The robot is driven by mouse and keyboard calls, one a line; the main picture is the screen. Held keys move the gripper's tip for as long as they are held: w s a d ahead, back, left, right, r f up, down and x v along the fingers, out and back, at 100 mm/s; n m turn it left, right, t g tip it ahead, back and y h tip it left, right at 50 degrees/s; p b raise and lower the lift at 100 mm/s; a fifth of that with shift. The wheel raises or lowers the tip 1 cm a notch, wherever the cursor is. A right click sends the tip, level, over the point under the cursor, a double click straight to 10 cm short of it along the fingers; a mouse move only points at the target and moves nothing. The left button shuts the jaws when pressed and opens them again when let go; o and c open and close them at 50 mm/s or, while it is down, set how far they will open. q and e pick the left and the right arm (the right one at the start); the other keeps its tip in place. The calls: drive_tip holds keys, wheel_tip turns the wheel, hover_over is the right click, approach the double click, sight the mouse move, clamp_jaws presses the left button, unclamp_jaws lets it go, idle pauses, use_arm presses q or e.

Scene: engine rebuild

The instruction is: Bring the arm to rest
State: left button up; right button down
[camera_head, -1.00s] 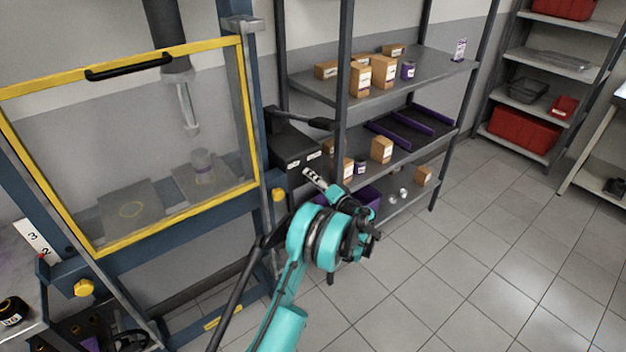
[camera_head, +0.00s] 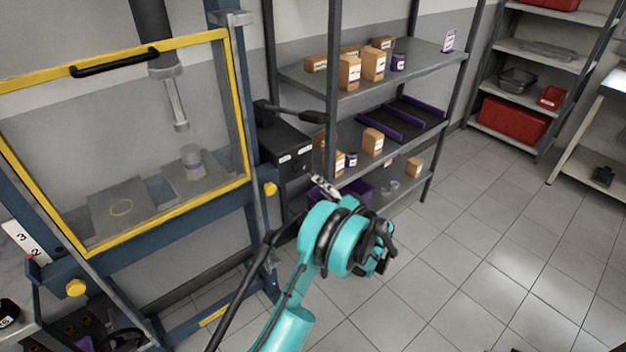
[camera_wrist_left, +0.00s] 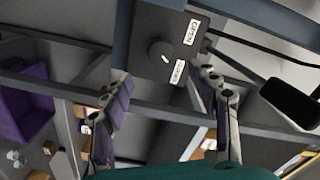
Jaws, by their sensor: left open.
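My left arm, teal and black, comes up from the bottom of the head view, with its wrist in front of the shelf rack. The left gripper (camera_head: 325,187) shows small beyond the wrist, near the black control box. In the left wrist view the two fingers (camera_wrist_left: 163,120) stand well apart with nothing between them. Behind them is the dark control box (camera_wrist_left: 160,45) with a knob and white labels. My right gripper is in neither view.
The shelf rack (camera_head: 400,75) holds cartons and purple bins. A second rack with a red bin (camera_head: 512,120) stands at the back right. The tiled floor (camera_head: 480,240) is clear.

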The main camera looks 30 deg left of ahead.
use_arm(q)
drive_tip(key=shift+v, duration=1.05)
drive_tip(key=shift+r, duration=0.1)
